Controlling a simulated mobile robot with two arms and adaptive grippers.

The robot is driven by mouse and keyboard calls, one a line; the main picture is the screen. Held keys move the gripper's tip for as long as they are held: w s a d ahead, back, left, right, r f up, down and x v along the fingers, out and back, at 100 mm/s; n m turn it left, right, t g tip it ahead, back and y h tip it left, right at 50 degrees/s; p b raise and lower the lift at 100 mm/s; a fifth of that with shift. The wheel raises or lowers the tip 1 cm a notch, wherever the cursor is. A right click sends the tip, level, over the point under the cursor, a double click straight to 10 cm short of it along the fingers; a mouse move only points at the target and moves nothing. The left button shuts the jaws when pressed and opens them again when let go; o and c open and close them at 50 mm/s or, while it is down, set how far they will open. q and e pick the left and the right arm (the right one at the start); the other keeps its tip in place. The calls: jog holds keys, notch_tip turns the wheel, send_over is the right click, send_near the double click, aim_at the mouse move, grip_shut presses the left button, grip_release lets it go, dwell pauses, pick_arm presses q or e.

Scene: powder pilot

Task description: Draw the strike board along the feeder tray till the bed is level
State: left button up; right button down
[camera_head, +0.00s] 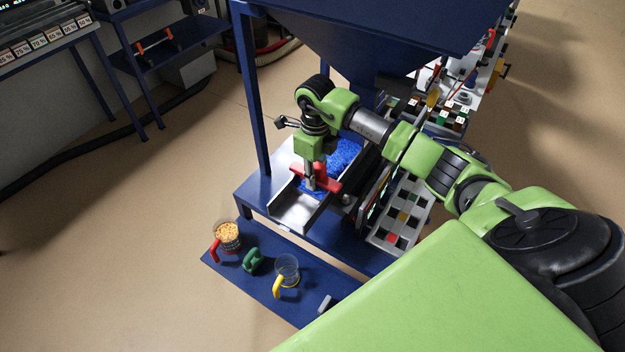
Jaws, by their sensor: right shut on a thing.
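The feeder tray (292,212) is a grey metal trough on a blue stand below the hopper. A bed of blue granules (342,155) fills its far part; its near part is bare metal. The red strike board (328,184) lies across the tray at the near edge of the blue bed. My right gripper (311,184) points down and is shut on the strike board's handle. The gripper and wrist hide part of the board and the bed, so I cannot tell how level the bed is. My left gripper is not in view.
A blue hopper (350,30) hangs above the tray. A control panel (402,212) stands right of it. A low blue shelf (240,268) in front bears a mug of orange pellets (228,232), a green object (253,260) and a clear yellow-handled jug (288,268). The floor at left is clear.

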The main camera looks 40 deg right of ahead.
jog(key=shift+d, duration=0.15)
jog(key=shift+w+d+f+b, duration=0.1)
jog(key=shift+w+d+b, duration=0.2)
jog(key=shift+d, duration=0.25)
jog(key=shift+w+d+b, duration=0.2)
jog(key=shift+d+b, duration=0.2)
jog(key=shift+d, duration=0.15)
jog(key=shift+w+d+f+b, duration=0.1)
jog(key=shift+w+d+b, duration=0.1)
jog(key=shift+d+b, duration=0.25)
jog(key=shift+w+d+b, duration=0.2)
jog(key=shift+d, duration=0.45)
jog(key=shift+w+d+b, duration=0.35)
jog(key=shift+d+b, duration=0.05)
jog(key=shift+d, duration=0.35)
jog(key=shift+w+d+b, duration=0.3)
jog(key=shift+d+b, duration=0.15)
jog(key=shift+d, duration=0.35)
jog(key=shift+w+d+b, duration=0.35)
jog(key=shift+d+b, duration=0.05)
jog(key=shift+d, duration=0.35)
jog(key=shift+w+d+b, duration=0.2)
jog(key=shift+d+b, duration=0.15)
jog(key=shift+d, duration=0.15)
jog(key=shift+w+d+b, duration=0.15)
jog(key=shift+d+b, duration=0.15)
jog(key=shift+d, duration=0.15)
jog(key=shift+r, duration=0.2)
